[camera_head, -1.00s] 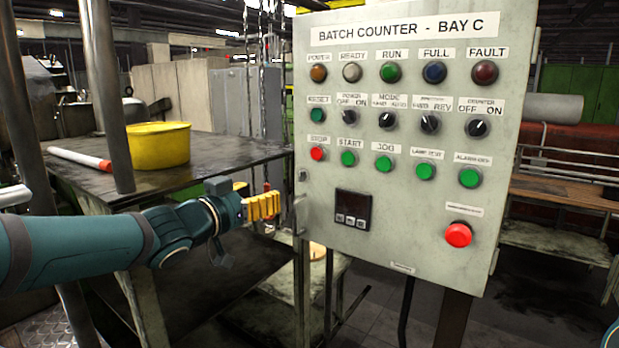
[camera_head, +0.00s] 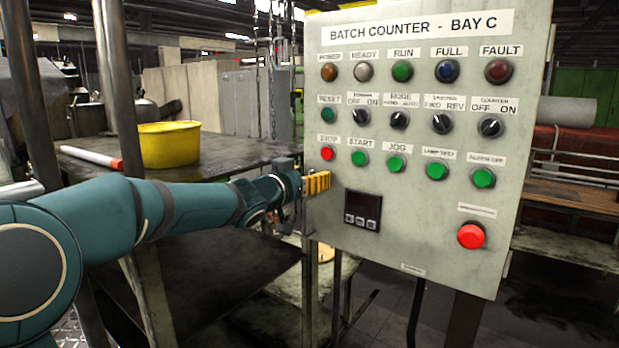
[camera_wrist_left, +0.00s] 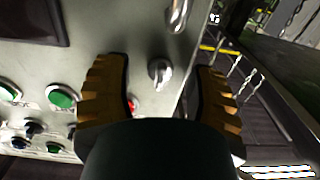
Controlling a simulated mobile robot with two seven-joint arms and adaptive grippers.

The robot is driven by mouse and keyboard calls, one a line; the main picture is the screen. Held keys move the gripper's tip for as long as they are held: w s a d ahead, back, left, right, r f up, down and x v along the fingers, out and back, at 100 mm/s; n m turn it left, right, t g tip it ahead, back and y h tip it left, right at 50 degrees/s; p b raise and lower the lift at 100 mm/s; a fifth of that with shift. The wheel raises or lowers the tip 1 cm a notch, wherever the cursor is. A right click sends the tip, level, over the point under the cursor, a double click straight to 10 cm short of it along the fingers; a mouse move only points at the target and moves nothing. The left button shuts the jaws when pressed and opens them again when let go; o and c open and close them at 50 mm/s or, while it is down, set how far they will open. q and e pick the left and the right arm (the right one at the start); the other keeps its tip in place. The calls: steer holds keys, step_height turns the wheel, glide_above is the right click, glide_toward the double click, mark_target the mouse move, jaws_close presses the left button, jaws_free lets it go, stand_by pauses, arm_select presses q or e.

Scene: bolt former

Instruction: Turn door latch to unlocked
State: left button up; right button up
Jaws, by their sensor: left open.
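The door latch (camera_wrist_left: 160,72) is a small silver knob with a raised grip, near the edge of the grey control cabinet door (camera_head: 420,270). In the left wrist view it sits between the two ridged yellow-brown fingers of my open left gripper (camera_wrist_left: 162,64), apart from both. In the head view my left gripper (camera_head: 317,184) is at the cabinet's left edge, below the red stop button, and hides the latch. I cannot tell how far the fingertips are from the door face. My right gripper is out of view.
A silver door handle (camera_wrist_left: 178,15) is close to the latch. The red stop button (camera_head: 327,153) and green start button (camera_head: 360,158) are just above the gripper. A dark table with a yellow tub (camera_head: 168,145) stands to the left, behind my arm.

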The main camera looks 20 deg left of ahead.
arm_select(q)
steer(key=shift+w, duration=0.1)
jaws_close()
steer(key=shift+r, duration=0.1)
stand_by(0.3)
